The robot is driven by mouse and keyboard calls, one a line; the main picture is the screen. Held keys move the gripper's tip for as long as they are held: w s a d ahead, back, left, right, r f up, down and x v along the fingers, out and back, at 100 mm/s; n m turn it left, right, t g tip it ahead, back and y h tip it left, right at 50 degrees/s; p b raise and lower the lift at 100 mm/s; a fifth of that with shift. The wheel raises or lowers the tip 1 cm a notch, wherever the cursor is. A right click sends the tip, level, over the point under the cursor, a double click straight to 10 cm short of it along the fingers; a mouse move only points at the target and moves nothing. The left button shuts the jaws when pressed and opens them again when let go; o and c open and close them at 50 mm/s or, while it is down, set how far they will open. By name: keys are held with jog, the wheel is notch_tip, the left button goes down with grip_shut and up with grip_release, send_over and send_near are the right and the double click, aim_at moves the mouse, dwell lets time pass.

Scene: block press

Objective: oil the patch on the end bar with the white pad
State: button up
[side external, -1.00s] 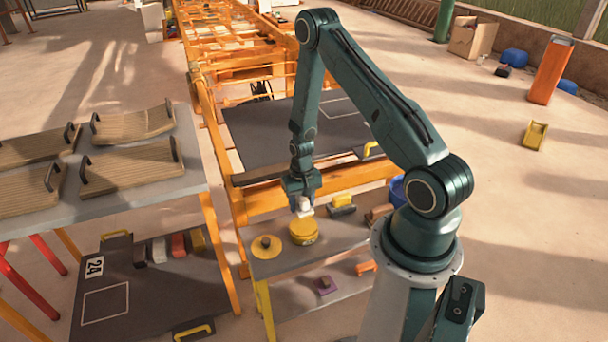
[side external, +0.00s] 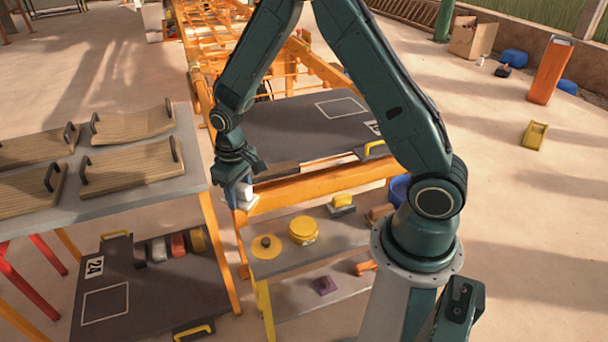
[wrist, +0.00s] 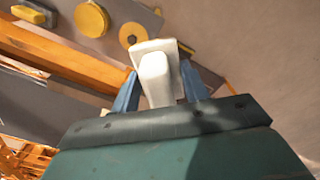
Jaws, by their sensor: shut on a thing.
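My gripper (side external: 241,192) is shut on the white pad (side external: 247,197), at the left end of the orange end bar (side external: 325,184). In the wrist view the white pad (wrist: 154,62) sits between the blue fingers of my gripper (wrist: 160,88), and the end bar (wrist: 65,55) runs at the left. I cannot tell whether the pad touches the bar. I cannot make out the patch. A round yellow tin (side external: 303,231) stands on the grey shelf, with a yellow disc with a dark knob (side external: 266,246) to its left.
A yellow-handled block (side external: 342,204) and a brown block (side external: 380,213) lie on the grey shelf (side external: 285,266). A dark plate (side external: 290,132) lies behind the bar. A table with wooden boards (side external: 135,163) stands close at the left.

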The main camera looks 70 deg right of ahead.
jog(key=shift+a+r+n, duration=0.4)
jog(key=shift+a+r, duration=0.35)
jog(key=shift+a, duration=0.25)
jog(key=shift+w+d+f, duration=0.25)
jog(key=shift+w+d, duration=0.05)
jog(key=shift+d, duration=0.2)
jog(key=w+d+f+m, duration=0.1)
jog(key=d+f+m, duration=0.2)
jog(key=d, duration=0.5)
jog(key=w+d+f+m, duration=0.2)
jog(key=d+f, duration=0.3)
jog(key=d, duration=0.4)
jog(key=w+d+f+m, duration=0.2)
jog(key=d+f+m, duration=0.2)
jog(key=d, duration=0.4)
jog(key=shift+w+d+f, duration=0.25)
jog(key=shift+d+f, duration=0.05)
jog(key=shift+f, duration=0.1)
jog(key=shift+f, duration=0.1)
